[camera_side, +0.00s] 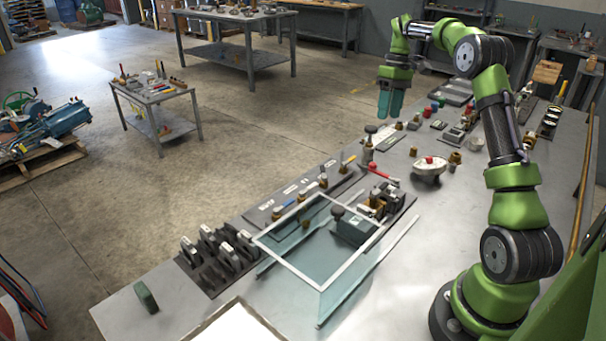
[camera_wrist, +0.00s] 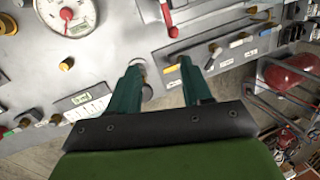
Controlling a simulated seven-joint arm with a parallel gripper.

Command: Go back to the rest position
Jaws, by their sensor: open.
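My gripper (camera_side: 391,103) hangs above the far part of the grey workbench (camera_side: 400,243), fingers pointing down, with my green arm raised behind it. In the wrist view its two teal fingers (camera_wrist: 158,82) are spread apart, with nothing held between them.
A glass-like open frame (camera_side: 322,285) stands on the near bench. A black rack (camera_side: 217,262) of metal pieces and a green block (camera_side: 145,297) are at the near left. A white gauge (camera_side: 429,169) and red-handled lever (camera_side: 382,173) lie mid-bench. Air around my gripper looks clear.

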